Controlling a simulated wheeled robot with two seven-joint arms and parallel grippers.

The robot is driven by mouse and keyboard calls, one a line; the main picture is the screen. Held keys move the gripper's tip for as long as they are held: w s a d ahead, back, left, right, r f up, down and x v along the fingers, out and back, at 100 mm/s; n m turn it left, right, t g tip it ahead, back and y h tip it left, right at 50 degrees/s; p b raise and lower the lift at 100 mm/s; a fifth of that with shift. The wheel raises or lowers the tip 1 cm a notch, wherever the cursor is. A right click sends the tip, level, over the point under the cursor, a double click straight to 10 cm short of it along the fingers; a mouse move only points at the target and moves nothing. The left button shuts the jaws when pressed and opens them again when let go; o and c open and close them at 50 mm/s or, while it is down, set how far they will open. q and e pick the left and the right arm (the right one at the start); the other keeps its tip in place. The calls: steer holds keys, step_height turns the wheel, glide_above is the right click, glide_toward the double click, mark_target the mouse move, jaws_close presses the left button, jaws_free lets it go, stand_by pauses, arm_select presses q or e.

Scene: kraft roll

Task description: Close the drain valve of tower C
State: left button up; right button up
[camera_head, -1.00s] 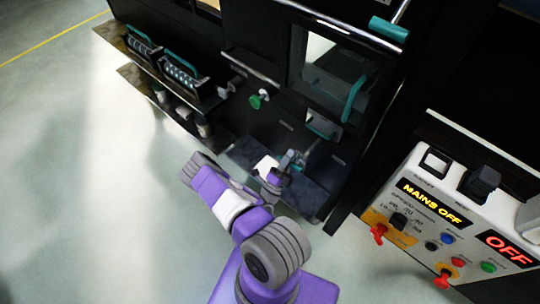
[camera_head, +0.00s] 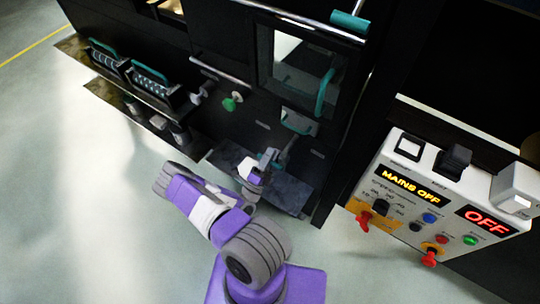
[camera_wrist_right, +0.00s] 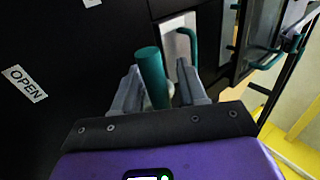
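A teal bar-shaped handle (camera_wrist_right: 152,75) stands between the two fingers of my right gripper (camera_wrist_right: 160,88) in the wrist view. The fingers are apart on either side of it, and I see no clear grip. A plate reading OPEN (camera_wrist_right: 25,84) is on the dark panel to the left. In the head view, my right gripper (camera_head: 268,160) is low in front of the dark machine, by a small teal part. I cannot read any tower C marking. My left gripper is not in view.
A green knob (camera_head: 232,102) sits up and left of my gripper. A teal door handle (camera_head: 325,92) and a hatch with a teal grip (camera_head: 298,121) are nearby. A control panel (camera_head: 440,195) reading MAINS OFF stands at the right. Open floor lies left.

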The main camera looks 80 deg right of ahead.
steer(key=v, duration=0.7)
steer(key=shift+a+f, duration=0.15)
steer(key=shift+a, duration=0.1)
steer(key=shift+w, duration=0.1)
stand_by(0.4)
